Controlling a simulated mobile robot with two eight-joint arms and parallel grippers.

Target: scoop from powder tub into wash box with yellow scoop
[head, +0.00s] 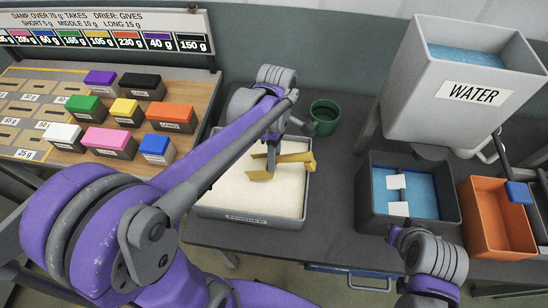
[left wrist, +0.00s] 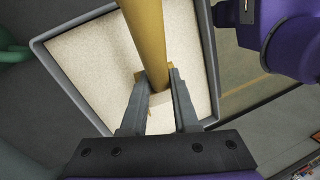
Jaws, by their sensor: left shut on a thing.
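In the head view my left gripper (head: 272,160) is over the powder tub (head: 301,205), shut on the yellow scoop (head: 295,158). The tub is a grey tray full of pale powder; whether the scoop touches the powder is unclear. In the left wrist view the yellow handle (left wrist: 143,38) runs between the fingers of the left gripper (left wrist: 156,92), above the powder. A dark grey box with blue liquid (head: 366,205), which seems to be the wash box, stands to the right of the tub.
A white water tank (head: 440,120) stands behind the grey box. An orange box (head: 483,220) is to its right. A green cup (head: 324,118) stands behind the tub. Several coloured blocks lie on the wooden board (head: 190,125) at left. Dark table shows between tub and grey box.

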